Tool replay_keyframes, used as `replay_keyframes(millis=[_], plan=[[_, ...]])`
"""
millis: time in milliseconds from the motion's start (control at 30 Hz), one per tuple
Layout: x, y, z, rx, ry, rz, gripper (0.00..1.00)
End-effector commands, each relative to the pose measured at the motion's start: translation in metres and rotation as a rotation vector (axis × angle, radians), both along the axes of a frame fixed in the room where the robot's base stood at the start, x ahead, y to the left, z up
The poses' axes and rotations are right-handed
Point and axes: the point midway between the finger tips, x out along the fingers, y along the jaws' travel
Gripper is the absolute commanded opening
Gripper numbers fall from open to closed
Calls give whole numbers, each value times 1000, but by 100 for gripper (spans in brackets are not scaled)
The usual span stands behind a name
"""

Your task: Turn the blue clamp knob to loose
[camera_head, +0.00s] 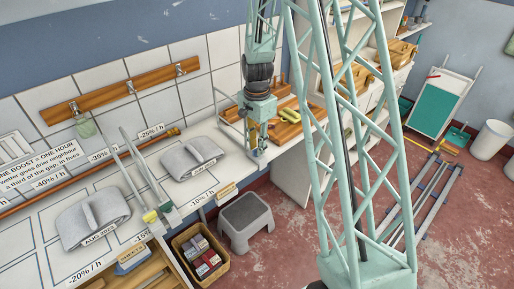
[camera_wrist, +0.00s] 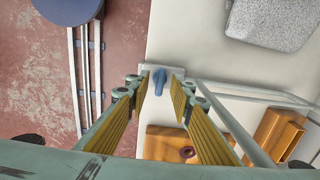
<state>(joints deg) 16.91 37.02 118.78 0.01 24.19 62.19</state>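The blue clamp knob (camera_wrist: 160,80) shows in the wrist view as a narrow upright blue piece on a small pale plate (camera_wrist: 172,72) at the edge of the white worktop. My gripper (camera_wrist: 157,88) is open, with one yellow-padded finger on each side of the knob in the picture. No contact with the knob shows, and how far the fingertips are from it is hard to tell. In the head view my gripper (camera_head: 254,140) points down over the front edge of the worktop, and the small clamp parts below it are hard to make out.
A grey folded cloth (camera_head: 189,157) lies left of my gripper. A tray with wooden pieces (camera_head: 286,126) stands behind and right of it. Below are a grey step stool (camera_head: 246,214) and a basket of boxes (camera_head: 202,256). The red floor beyond the worktop edge is mostly open.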

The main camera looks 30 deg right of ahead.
Motion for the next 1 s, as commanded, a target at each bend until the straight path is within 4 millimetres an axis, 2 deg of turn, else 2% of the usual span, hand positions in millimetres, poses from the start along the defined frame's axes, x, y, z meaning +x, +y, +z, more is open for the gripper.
replay_keyframes(millis=[433, 700, 1000], plan=[[0, 0, -5, 0, 0, 0, 21], [0, 0, -5, 0, 0, 0, 0], [0, 0, -6, 0, 0, 31, 0]])
